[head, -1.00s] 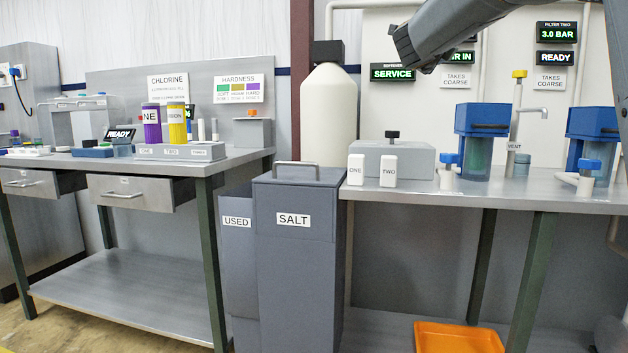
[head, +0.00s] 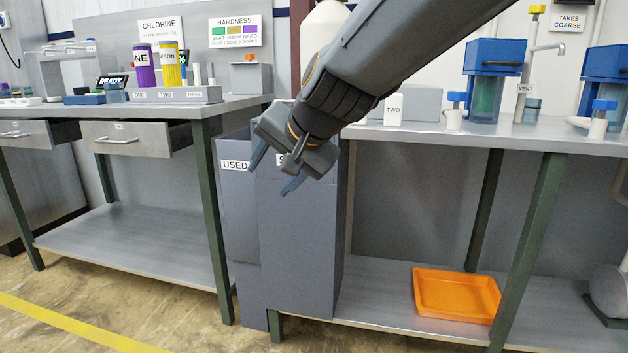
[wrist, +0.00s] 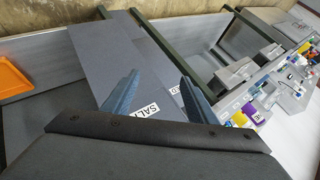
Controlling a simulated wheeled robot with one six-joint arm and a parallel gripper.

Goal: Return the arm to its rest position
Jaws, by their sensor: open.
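My gripper (head: 272,170) is in the middle of the head view, at the end of my dark grey arm, which reaches in from the upper right. Its two blue fingers are spread apart with nothing between them. It hangs in front of the grey SALT bin (head: 300,240) and covers most of that label. In the wrist view my gripper's fingers (wrist: 158,97) show apart, with the SALT label (wrist: 145,111) between and below them. I cannot tell the exact gap between the fingers and the bin.
A left bench (head: 100,235) has two drawers pulled out and carries purple and yellow cylinders (head: 145,67). The right bench (head: 470,137) holds blue-topped filter housings (head: 490,75). An orange tray (head: 455,295) sits on its lower shelf. The USED bin (head: 236,205) stands beside the SALT bin.

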